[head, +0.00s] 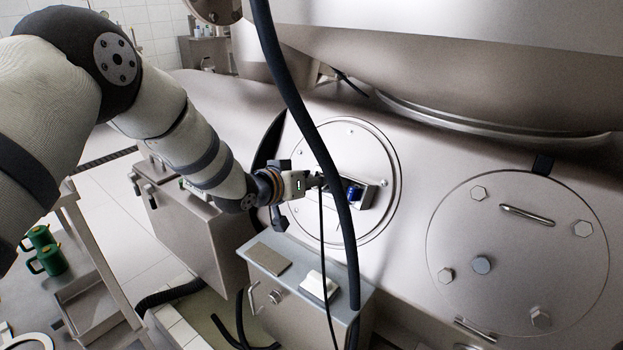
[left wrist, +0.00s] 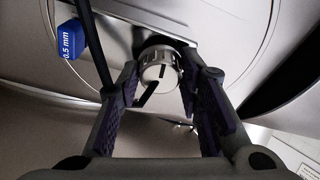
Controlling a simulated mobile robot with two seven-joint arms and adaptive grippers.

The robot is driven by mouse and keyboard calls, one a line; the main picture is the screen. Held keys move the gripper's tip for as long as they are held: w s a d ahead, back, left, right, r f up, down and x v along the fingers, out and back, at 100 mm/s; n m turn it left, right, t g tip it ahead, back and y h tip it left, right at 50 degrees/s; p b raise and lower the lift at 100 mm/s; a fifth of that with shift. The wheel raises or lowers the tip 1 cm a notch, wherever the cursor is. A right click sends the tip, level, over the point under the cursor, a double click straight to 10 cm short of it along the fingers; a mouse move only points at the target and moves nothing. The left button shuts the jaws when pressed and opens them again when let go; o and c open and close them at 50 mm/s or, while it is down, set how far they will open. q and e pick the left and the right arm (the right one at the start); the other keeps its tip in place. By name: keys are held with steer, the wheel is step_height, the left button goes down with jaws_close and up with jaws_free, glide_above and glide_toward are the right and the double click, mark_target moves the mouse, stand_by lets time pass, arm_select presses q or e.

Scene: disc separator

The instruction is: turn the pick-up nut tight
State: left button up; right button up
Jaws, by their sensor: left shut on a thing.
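The pick-up nut (left wrist: 160,68) is a round, silver, knurled piece with dark marks on its face, seen in the left wrist view below a metal bracket. My left gripper (left wrist: 160,84) has one finger on each side of it and is shut on it. In the head view my left gripper (head: 318,182) reaches to the round cover (head: 367,148) on the machine housing. There the nut is hidden by the fingers and the dark hose. My right gripper is not in view.
A blue block marked 0.5 mm (left wrist: 70,38) sits beside the nut; it also shows in the head view (head: 355,192). A thick black hose (head: 318,150) and a thin cable (head: 322,250) hang close by the gripper. A grey cabinet (head: 300,262) stands below.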

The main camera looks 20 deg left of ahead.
arm_select(q)
steer(key=n+p, duration=0.1)
steer(key=n, duration=0.2)
steer(key=shift+r+n+y, duration=0.15)
steer(key=shift+n+y, duration=0.15)
steer(key=shift+n, duration=0.1)
steer(key=n, duration=0.4)
steer(key=shift+n+g+y+p, duration=0.3)
steer(key=shift+n+p, duration=0.05)
steer(key=shift+n, duration=0.05)
steer(key=n, duration=0.4)
steer(key=shift+d+n, duration=0.1)
steer(key=shift+n, duration=0.2)
steer(key=n, duration=0.4)
steer(key=shift+g+p, duration=0.35)
steer(key=shift+g, duration=0.05)
steer(key=n, duration=0.4)
steer(key=shift+n+g, duration=0.3)
steer(key=shift+n, duration=0.1)
steer(key=n, duration=0.4)
steer(key=shift+w+g, duration=0.1)
steer(key=shift+g, duration=0.2)
steer(key=n, duration=0.4)
steer(key=shift+n+h, duration=0.6)
steer(key=shift+n, duration=1.2)
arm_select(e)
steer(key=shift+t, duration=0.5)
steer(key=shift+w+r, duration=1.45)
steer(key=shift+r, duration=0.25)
